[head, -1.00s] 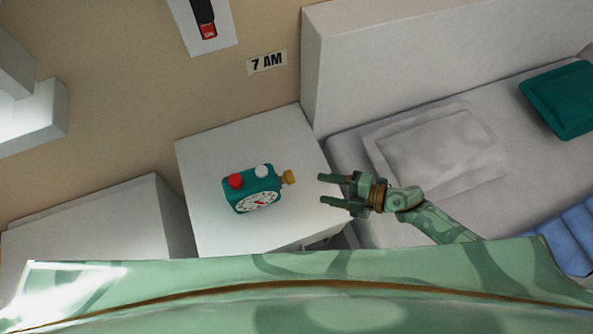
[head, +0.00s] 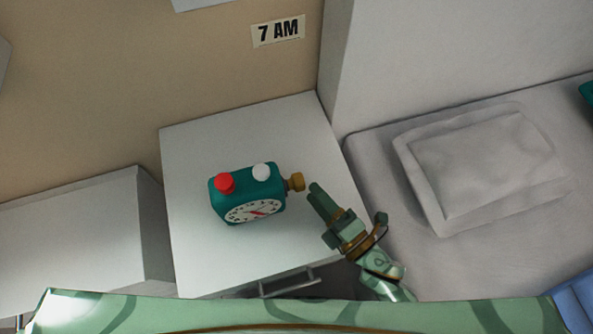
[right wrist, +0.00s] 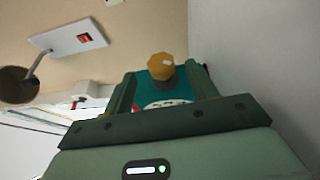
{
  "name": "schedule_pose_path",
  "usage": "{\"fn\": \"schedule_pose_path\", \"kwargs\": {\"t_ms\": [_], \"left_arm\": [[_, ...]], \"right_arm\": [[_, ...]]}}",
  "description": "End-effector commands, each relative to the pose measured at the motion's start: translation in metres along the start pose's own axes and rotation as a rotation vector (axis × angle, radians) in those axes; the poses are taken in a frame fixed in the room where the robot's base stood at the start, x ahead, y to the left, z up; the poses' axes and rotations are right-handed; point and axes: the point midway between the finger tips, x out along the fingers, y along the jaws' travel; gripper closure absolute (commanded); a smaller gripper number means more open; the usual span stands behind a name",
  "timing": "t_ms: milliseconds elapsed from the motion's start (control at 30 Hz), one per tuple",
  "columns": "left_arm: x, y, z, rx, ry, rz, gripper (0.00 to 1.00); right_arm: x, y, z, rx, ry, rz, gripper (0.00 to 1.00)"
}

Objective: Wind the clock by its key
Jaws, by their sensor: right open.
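A teal alarm clock (head: 246,196) stands on the white nightstand, its white dial facing the front. A red button (head: 225,183) and a white button (head: 262,172) sit on its top. The brass key (head: 296,182) sticks out of its right side. My right gripper (head: 316,196) is open and empty, just right of the key, its fingers pointing toward it. In the right wrist view the key (right wrist: 161,67) shows ahead, between the two fingers, with the clock (right wrist: 150,87) behind it. I see no contact. My left gripper is not in view.
The nightstand (head: 200,255) has clear room around the clock and a drawer handle (head: 290,283) at its front. A bed with a pillow (head: 480,165) is at the right. A "7 AM" sign (head: 278,31) hangs on the wall.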

Motion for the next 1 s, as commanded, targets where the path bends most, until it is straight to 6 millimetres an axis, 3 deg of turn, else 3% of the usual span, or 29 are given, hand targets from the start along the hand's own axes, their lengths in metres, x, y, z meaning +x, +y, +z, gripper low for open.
{"fn": "schedule_pose_path", "kwargs": {"t_ms": [100,300,733,900,1000], "left_arm": [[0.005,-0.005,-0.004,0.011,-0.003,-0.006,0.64],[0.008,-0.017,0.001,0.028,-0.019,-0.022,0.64],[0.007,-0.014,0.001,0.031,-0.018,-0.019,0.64],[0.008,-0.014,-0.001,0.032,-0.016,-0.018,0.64],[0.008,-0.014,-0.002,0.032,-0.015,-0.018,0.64]], "right_arm": [[0.029,-0.003,0.0,0.002,0.0,0.001,0.43],[0.062,-0.002,0.0,0.002,0.0,-0.001,0.43],[0.073,-0.001,-0.001,0.001,0.001,-0.002,0.43],[0.073,-0.001,-0.001,0.001,0.001,-0.002,0.88],[0.073,-0.001,-0.001,0.001,0.001,-0.002,0.87]]}}
